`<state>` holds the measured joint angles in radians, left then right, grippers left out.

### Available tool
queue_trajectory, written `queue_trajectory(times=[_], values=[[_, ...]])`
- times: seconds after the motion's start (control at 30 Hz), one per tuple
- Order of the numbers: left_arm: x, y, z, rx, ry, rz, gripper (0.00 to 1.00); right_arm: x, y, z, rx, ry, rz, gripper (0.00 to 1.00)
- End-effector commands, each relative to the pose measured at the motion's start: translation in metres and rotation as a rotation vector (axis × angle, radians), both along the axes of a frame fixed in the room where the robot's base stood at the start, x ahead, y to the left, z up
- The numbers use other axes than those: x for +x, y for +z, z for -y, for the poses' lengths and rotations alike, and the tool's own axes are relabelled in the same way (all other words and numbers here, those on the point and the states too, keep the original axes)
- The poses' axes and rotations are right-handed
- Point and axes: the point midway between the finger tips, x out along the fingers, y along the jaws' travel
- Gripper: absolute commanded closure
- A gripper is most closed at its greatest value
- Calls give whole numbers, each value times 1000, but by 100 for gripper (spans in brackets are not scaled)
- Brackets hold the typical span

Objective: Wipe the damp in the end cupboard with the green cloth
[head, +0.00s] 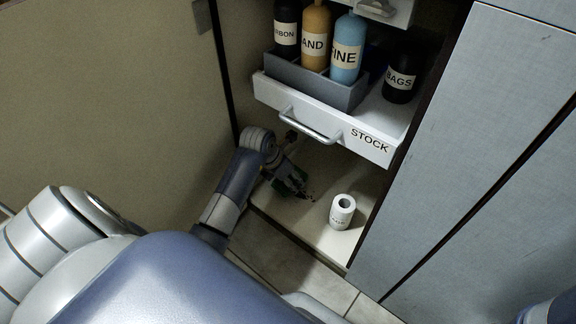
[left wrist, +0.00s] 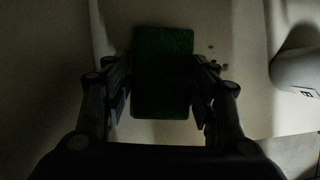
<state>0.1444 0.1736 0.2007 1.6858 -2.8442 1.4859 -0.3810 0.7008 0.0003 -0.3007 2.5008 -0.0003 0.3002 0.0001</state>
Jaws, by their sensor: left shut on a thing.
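My left gripper (head: 288,178) reaches into the low cupboard space under the STOCK drawer. It is shut on the green cloth (head: 297,185), which is held near the cupboard floor (head: 318,234). In the left wrist view the cloth (left wrist: 163,50) is a dark green rectangle between the two fingers (left wrist: 160,88). I cannot tell whether it touches the floor. Small dark specks (head: 311,198), perhaps the damp, lie just right of the cloth; they also show in the left wrist view (left wrist: 217,60). My right gripper is not in view.
A white labelled cylinder (head: 342,212) stands on the cupboard floor, right of the specks. Above, the open STOCK drawer (head: 375,145) juts out, with bottles in a grey tray (head: 300,78) and a dark BAGS container (head: 401,80). A beige panel (head: 110,90) bounds the left.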

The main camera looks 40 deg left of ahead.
Motion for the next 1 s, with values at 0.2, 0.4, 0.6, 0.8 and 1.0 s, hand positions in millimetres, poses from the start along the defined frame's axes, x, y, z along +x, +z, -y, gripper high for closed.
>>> queue_trajectory(times=[0.2, 0.4, 0.6, 0.8, 1.0], values=[[0, -2, 0, 0, 0, 0, 74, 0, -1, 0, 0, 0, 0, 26], [0, -6, 0, 1, 0, 0, 74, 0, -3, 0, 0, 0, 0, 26], [0, -10, -1, 1, 0, -1, 74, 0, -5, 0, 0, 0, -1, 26], [0, -14, -1, 1, 0, -1, 74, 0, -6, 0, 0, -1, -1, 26], [0, -18, 0, 1, -1, 0, 74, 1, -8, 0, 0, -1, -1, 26]])
